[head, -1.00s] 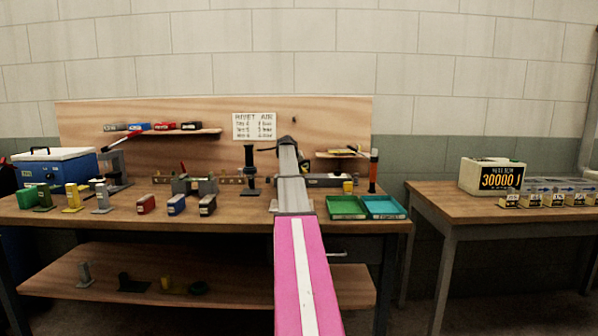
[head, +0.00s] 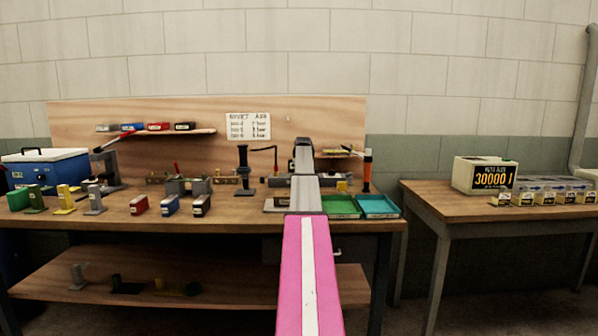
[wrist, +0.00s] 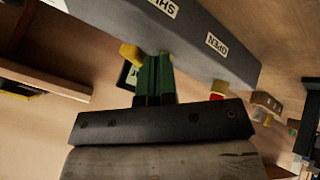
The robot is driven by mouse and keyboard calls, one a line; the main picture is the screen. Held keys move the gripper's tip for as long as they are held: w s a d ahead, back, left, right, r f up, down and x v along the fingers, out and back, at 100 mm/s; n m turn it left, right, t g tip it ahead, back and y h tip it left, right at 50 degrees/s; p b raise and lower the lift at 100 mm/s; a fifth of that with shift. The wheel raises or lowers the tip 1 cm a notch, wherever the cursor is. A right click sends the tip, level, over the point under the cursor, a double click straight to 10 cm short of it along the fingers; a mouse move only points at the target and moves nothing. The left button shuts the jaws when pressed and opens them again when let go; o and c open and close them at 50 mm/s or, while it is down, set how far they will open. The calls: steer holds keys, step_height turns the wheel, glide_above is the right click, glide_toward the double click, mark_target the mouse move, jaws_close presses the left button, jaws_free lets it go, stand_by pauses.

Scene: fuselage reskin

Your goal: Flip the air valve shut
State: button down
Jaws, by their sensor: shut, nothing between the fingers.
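The air valve block (wrist: 190,35) is a long grey bar with labels reading SHUT and OPEN, tilted across the top of the wrist view. In the head view a grey body (head: 328,182), apparently the same one, shows on the bench just right of my arm. A yellow piece (wrist: 130,53), maybe its lever, sits by the SHUT end; a yellow part also shows in the head view (head: 342,186). My gripper (wrist: 153,58) has its dark green fingers shut and empty, close to the block's edge and just right of the yellow piece. I cannot tell whether they touch. My arm hides the gripper in the head view.
A black stand (head: 244,168) is left of my arm. Coloured blocks (head: 170,206) line the bench front. A second table (head: 450,205) stands right.

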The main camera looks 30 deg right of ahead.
steer(key=d+n+y, duration=0.1)
steer(key=d+n, duration=0.1)
steer(key=n, duration=0.1)
steer(key=shift+t+y, duration=0.4)
steer(key=shift+w+d+n+y, duration=0.1)
steer(key=shift+d+n+y, duration=0.25)
steer(key=shift+n, duration=0.25)
steer(key=shift+d+n+y, duration=0.2)
steer(key=shift+n+y, duration=0.25)
steer(key=shift+n, duration=0.15)
steer(key=shift+w+a, duration=0.1)
steer(key=shift+w+a, duration=0.45)
steer(key=shift+w, duration=0.05)
steer(key=shift+a, duration=0.1)
